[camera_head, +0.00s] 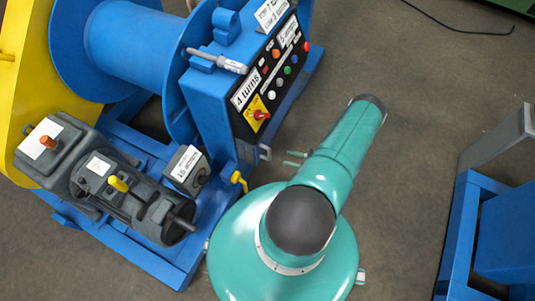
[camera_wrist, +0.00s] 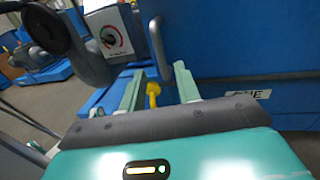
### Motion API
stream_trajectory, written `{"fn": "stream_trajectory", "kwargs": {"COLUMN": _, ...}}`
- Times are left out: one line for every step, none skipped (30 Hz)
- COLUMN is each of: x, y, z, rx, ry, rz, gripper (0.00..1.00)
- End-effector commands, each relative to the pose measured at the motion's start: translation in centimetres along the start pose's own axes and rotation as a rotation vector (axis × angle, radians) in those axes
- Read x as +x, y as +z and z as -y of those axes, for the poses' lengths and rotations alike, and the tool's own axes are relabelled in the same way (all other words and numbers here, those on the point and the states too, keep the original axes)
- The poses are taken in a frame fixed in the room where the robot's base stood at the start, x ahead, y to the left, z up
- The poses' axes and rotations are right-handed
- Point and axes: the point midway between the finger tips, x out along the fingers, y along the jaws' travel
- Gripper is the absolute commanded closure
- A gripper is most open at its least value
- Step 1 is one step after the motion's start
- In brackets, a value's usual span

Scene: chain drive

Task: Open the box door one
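The blue box (camera_head: 215,95) stands in the upper middle of the head view, with a control panel on its sloped face. In the wrist view its blue wall (camera_wrist: 230,45) fills the upper right, with a white label reading ONE (camera_wrist: 248,96). A grey bar handle (camera_wrist: 158,48) stands out from the wall just beyond the fingertips; it also shows low on the box in the head view (camera_head: 265,152). My gripper (camera_wrist: 158,69) is open, its two green fingers apart with nothing gripped. In the head view the fingertips (camera_head: 291,159) are right of the handle.
A yellow valve lever (camera_head: 238,180) sits beside the handle and shows between my fingers in the wrist view (camera_wrist: 153,92). A gauge box (camera_head: 187,168) and grey motor (camera_head: 130,195) are to the left. Another blue frame (camera_head: 460,235) stands at right. Floor between is clear.

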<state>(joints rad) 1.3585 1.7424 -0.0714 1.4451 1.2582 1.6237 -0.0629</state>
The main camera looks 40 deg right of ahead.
Motion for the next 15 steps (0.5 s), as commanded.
{"fn": "stream_trajectory", "kwargs": {"x": 1.2, "y": 0.1, "z": 0.0, "rx": 0.0, "ry": 0.004, "rz": 0.002, "gripper": 0.67}}
{"fn": "stream_trajectory", "kwargs": {"x": 1.8, "y": 0.1, "z": -0.1, "rx": 0.001, "ry": 0.004, "rz": 0.002, "gripper": 0.67}}
{"fn": "stream_trajectory", "kwargs": {"x": 2.6, "y": 0.1, "z": -0.1, "rx": 0.001, "ry": 0.005, "rz": 0.001, "gripper": 0.67}}
{"fn": "stream_trajectory", "kwargs": {"x": 3.2, "y": 0.0, "z": -0.1, "rx": 0.001, "ry": 0.005, "rz": 0.001, "gripper": 0.67}}
{"fn": "stream_trajectory", "kwargs": {"x": 3.9, "y": 0.1, "z": -0.1, "rx": 0.001, "ry": 0.005, "rz": 0.001, "gripper": 0.67}}
{"fn": "stream_trajectory", "kwargs": {"x": 4.7, "y": 0.1, "z": -0.2, "rx": 0.001, "ry": 0.006, "rz": 0.002, "gripper": 0.67}}
{"fn": "stream_trajectory", "kwargs": {"x": 5.3, "y": 0.1, "z": -0.2, "rx": 0.001, "ry": 0.006, "rz": 0.002, "gripper": 0.67}}
{"fn": "stream_trajectory", "kwargs": {"x": 5.9, "y": 0.0, "z": -0.2, "rx": 0.001, "ry": 0.006, "rz": 0.001, "gripper": 0.67}}
{"fn": "stream_trajectory", "kwargs": {"x": 6.7, "y": 0.0, "z": -0.2, "rx": 0.001, "ry": 0.007, "rz": 0.0, "gripper": 0.67}}
{"fn": "stream_trajectory", "kwargs": {"x": 7.2, "y": 0.1, "z": -0.3, "rx": 0.001, "ry": 0.007, "rz": 0.001, "gripper": 0.67}}
{"fn": "stream_trajectory", "kwargs": {"x": 7.7, "y": 0.1, "z": -0.3, "rx": 0.0, "ry": 0.007, "rz": 0.001, "gripper": 0.67}}
{"fn": "stream_trajectory", "kwargs": {"x": 8.3, "y": 0.1, "z": -0.3, "rx": 0.0, "ry": 0.006, "rz": 0.001, "gripper": 0.67}}
{"fn": "stream_trajectory", "kwargs": {"x": 8.7, "y": 0.1, "z": -0.3, "rx": 0.0, "ry": 0.006, "rz": 0.001, "gripper": 0.67}}
{"fn": "stream_trajectory", "kwargs": {"x": 9.0, "y": 0.0, "z": -0.3, "rx": 0.0, "ry": 0.007, "rz": 0.0, "gripper": 0.67}}
{"fn": "stream_trajectory", "kwargs": {"x": 9.4, "y": 0.0, "z": -0.3, "rx": 0.0, "ry": 0.007, "rz": 0.0, "gripper": 0.67}}
